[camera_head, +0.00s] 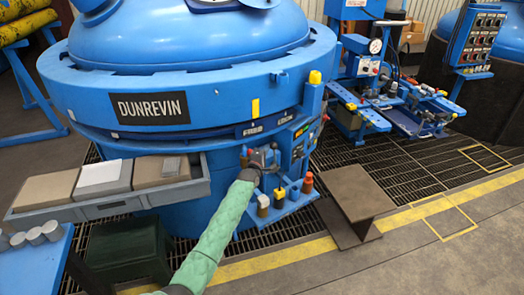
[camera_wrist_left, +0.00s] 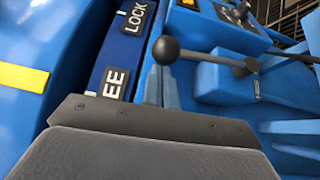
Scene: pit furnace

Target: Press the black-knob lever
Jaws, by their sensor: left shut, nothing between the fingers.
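The black-knob lever shows in the left wrist view, with a round black knob (camera_wrist_left: 166,49) and a grey rod running right to a dark ball end on a blue housing. My left gripper (camera_head: 264,160), at the end of a green-sleeved arm, is at the small control station on the side of the blue furnace. In the left wrist view its narrow grey fingers (camera_wrist_left: 157,86) are shut and empty, just below the knob. I cannot tell whether they touch it. In the head view the lever is too small to make out beside the gripper. My right gripper is not in view.
The blue furnace (camera_head: 185,150) rises behind the gripper. A grey tray (camera_head: 110,206) with boxes is left, and a brown stand (camera_head: 357,190) is right. Grated floor lies beyond.

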